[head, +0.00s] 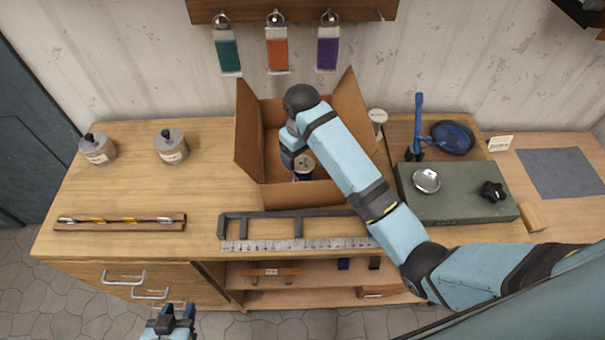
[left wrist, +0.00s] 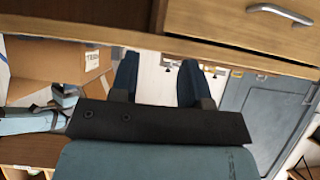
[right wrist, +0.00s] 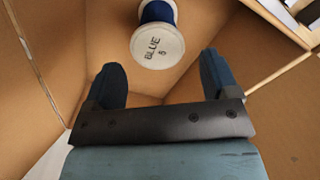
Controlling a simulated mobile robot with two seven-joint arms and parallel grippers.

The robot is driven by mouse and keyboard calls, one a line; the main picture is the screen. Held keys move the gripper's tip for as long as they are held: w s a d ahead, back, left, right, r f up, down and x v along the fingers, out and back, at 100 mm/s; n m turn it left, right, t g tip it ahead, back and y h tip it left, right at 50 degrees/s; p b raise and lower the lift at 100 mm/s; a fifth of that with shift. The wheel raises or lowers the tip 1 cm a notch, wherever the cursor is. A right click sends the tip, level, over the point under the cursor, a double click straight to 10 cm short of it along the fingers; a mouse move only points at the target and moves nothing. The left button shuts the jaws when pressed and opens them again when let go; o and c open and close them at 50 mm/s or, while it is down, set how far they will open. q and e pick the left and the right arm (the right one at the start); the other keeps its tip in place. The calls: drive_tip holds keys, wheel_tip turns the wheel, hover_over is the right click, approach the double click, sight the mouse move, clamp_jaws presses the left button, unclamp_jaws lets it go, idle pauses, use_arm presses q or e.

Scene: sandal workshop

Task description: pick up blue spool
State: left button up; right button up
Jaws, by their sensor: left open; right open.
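The blue spool (right wrist: 157,40) is inside the open cardboard box (head: 245,135). In the right wrist view its white end reads "BLUE" with a digit below, and blue thread shows behind it. In the head view the spool (head: 303,172) is partly hidden by my right arm. My right gripper (right wrist: 160,80) is open and reaches into the box; the spool lies ahead of its fingertips, not between them. My left gripper (head: 172,316) is open and empty, low in front of the bench; its open fingers also show in the left wrist view (left wrist: 157,78).
A ruler and dark frame (head: 297,226) lie along the bench's front edge. Two lidded jars (head: 171,147) and a tool strip (head: 120,222) are on the left. A green case (head: 455,195) with a metal dish stands right of the box. The box's raised flaps surround my right arm.

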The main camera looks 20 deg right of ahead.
sight(304, 164)
drive_tip(key=shift+f, duration=0.5)
drive_tip(key=shift+s+d+f, duration=0.1)
drive_tip(key=shift+f, duration=0.3)
wheel_tip(304, 164, down, 4)
drive_tip(key=shift+d+r+p, duration=0.1)
drive_tip(key=shift+p, duration=0.6)
drive_tip(key=shift+f, duration=0.55)
drive_tip(key=c, duration=0.6)
drive_tip(key=shift+c, duration=1.2)
